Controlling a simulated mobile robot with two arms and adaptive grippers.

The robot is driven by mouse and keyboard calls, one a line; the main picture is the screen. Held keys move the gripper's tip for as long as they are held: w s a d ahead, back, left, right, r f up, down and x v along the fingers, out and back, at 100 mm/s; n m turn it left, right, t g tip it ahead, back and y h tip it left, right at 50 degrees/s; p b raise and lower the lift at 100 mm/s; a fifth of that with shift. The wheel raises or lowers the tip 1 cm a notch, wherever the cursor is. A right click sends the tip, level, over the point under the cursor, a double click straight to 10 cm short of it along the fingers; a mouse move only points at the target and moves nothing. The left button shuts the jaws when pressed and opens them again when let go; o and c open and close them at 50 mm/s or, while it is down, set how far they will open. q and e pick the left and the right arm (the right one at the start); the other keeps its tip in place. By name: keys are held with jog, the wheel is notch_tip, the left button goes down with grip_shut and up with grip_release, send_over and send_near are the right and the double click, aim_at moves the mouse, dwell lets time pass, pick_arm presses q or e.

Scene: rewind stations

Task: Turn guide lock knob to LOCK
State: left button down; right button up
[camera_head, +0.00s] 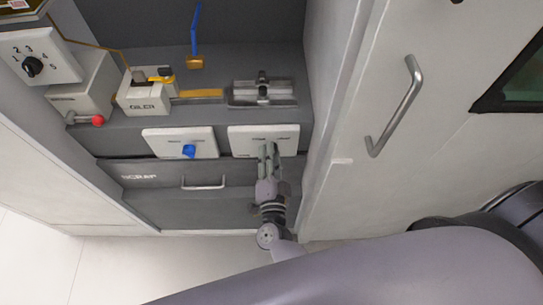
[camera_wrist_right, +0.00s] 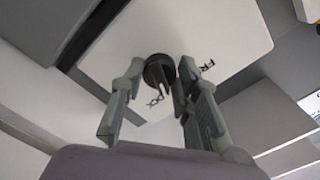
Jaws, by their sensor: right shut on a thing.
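The guide lock knob (camera_wrist_right: 158,68) is dark and round with a raised grip. It sits on a white plate (camera_wrist_right: 105,48) in the right wrist view, with partly hidden dark lettering beside it, "FR" to the right and letters like "OCK" below. My right gripper (camera_wrist_right: 160,80) has a finger on each side of the knob and is shut on it. In the head view, the right gripper (camera_head: 268,150) reaches up to the right-hand white plate (camera_head: 289,131), and its fingers hide the knob. My left gripper does not show.
A white plate with a blue knob (camera_head: 189,151) is just left of my right gripper. Below is a drawer handle (camera_head: 204,184). The oiler (camera_head: 143,97) and a metal slide (camera_head: 262,92) stand on the ledge above. A door handle (camera_head: 396,107) is on the right.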

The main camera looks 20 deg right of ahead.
jog(key=shift+m+b, duration=0.6)
jog(key=shift+m, duration=1.7)
jog(key=o, duration=1.2)
jog(key=shift+c, duration=0.2)
jog(key=shift+s, duration=0.1)
jog(key=v, duration=1.2)
